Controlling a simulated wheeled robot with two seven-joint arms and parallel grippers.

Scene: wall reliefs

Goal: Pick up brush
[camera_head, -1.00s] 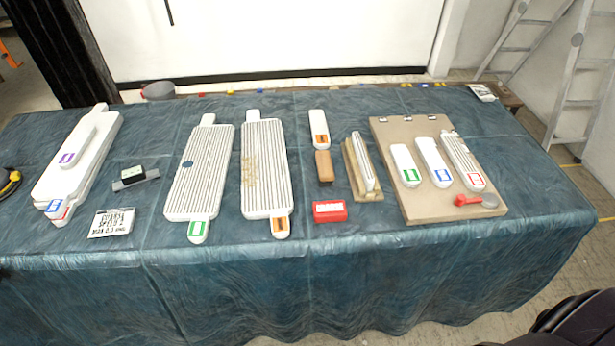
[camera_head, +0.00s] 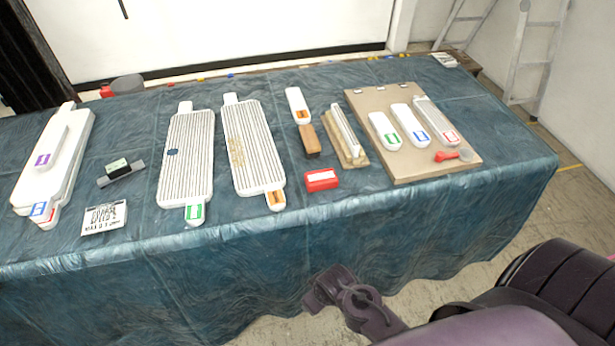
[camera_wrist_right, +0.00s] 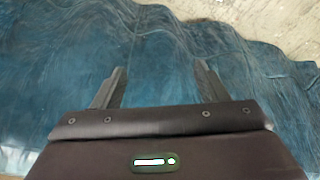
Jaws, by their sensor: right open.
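No object is clearly recognisable as the brush. One candidate is a small brown block (camera_head: 309,140), perhaps wooden with a darker lower side, just below a white tool with an orange label (camera_head: 297,105). Another is a tan wooden piece (camera_head: 356,150) with a pale raised strip, just right of it. Both lie on the blue-covered table. My right gripper (camera_head: 318,290) is in front of the table's draped side, below and apart from these things. In the right wrist view its two fingers (camera_wrist_right: 160,82) are spread and empty over blue cloth. My left gripper is out of view.
A red box (camera_head: 321,180) lies nearer the table's front edge. A tan board (camera_head: 430,165) holds white tools and a red-handled item (camera_head: 452,156). Ribbed white panels (camera_head: 187,160) lie to the left. Bare cloth (camera_head: 110,270) runs along the front. Ladders stand behind at right.

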